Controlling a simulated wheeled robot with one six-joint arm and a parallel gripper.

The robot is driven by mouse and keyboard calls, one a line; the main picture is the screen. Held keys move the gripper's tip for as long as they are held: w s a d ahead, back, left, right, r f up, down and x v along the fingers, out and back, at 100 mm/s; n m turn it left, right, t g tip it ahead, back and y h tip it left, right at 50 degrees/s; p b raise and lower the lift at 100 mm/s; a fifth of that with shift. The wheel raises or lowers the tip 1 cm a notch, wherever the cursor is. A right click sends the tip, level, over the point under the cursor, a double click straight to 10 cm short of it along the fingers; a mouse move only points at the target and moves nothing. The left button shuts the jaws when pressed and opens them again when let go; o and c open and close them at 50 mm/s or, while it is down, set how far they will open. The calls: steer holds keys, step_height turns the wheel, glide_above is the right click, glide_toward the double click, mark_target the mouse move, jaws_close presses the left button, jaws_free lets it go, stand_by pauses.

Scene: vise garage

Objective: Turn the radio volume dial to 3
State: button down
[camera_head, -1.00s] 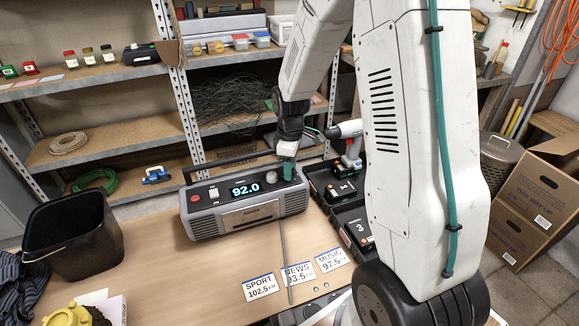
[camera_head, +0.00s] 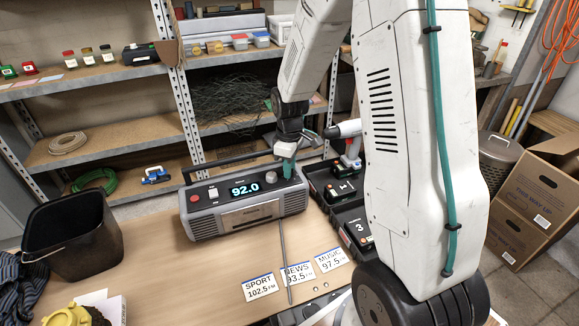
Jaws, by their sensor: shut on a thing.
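The grey radio (camera_head: 245,212) stands on the workbench, its lit display (camera_head: 245,189) reading 92.0. A round grey knob (camera_head: 271,178) shows just right of the display. My gripper (camera_head: 288,172) points down at the right end of the radio's sloped panel. I cannot read the dial's marks or setting from here.
The radio's thin aerial (camera_head: 285,260) sticks out over the bench. Cards for SPORT (camera_head: 260,286), NEWS (camera_head: 297,273) and MUSIC (camera_head: 331,260) lie in front. A black bin (camera_head: 70,235) stands at left and a drill (camera_head: 350,150) behind at right.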

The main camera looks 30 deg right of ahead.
steer(key=m, duration=0.9)
steer(key=shift+m, duration=0.4)
steer(key=m, duration=0.5)
steer(key=shift+r, duration=0.1)
steer(key=shift+m, duration=2.5)
steer(key=c, duration=1.2)
jaws_free()
steer(key=shift+c, duration=0.2)
